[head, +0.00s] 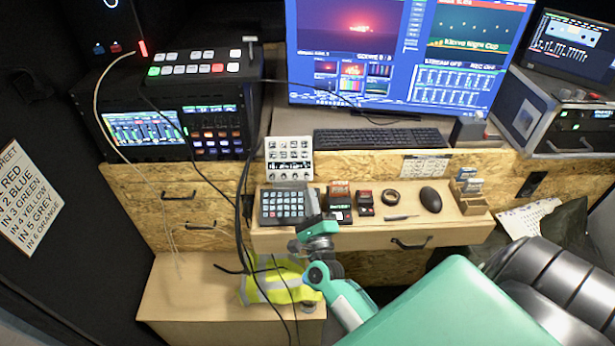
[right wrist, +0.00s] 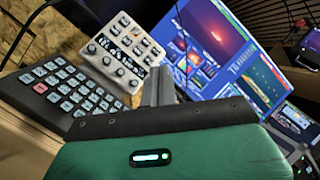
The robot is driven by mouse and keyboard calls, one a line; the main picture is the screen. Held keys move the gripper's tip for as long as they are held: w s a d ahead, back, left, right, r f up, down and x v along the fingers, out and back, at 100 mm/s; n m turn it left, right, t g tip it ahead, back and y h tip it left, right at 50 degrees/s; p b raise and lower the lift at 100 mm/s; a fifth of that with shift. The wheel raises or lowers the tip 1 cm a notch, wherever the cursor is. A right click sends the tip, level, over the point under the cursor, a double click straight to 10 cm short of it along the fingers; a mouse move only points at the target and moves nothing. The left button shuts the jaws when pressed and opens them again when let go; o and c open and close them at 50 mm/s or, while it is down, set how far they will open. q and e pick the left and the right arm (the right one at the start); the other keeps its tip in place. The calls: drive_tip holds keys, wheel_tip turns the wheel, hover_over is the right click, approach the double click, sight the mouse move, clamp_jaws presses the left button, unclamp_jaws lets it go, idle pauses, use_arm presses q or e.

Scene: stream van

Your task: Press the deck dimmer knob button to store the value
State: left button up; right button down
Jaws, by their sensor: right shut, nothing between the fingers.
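The white deck (head: 289,158) stands tilted at the desk's back edge, with rows of buttons and a lower row of round knobs. It also shows in the right wrist view (right wrist: 124,54), where the knobs are along its lower side. I cannot tell which knob is the dimmer. My right gripper (head: 312,205) is shut and empty, at the right side of the black keypad, in front of and below the deck. In the right wrist view its closed fingers (right wrist: 158,84) point up, just right of the deck, apparently apart from it. My left gripper is not in view.
A black keypad (head: 283,206) lies on the pull-out shelf in front of the deck. A keyboard (head: 382,138) lies behind. Dark cables hang left of the deck.

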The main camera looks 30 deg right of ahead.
sight(307, 177)
drive_tip(key=w+d+f+b, duration=0.2)
drive_tip(key=w, duration=0.1)
drive_tip(key=w+d+f+b, duration=0.1)
drive_tip(key=w, duration=0.1)
drive_tip(key=shift+w+d+f+b, duration=0.1)
drive_tip(key=shift+w+d+b, duration=0.1)
drive_tip(key=shift+b, duration=0.2)
drive_tip(key=shift+w+d+f+b, duration=0.2)
drive_tip(key=shift+w+d+b, duration=0.2)
drive_tip(key=shift+w, duration=0.3)
idle(1.3)
drive_tip(key=shift+w+d+f+b, duration=0.1)
drive_tip(key=shift+w+d+b, duration=0.1)
drive_tip(key=shift+b, duration=0.15)
drive_tip(key=shift+a, duration=0.1)
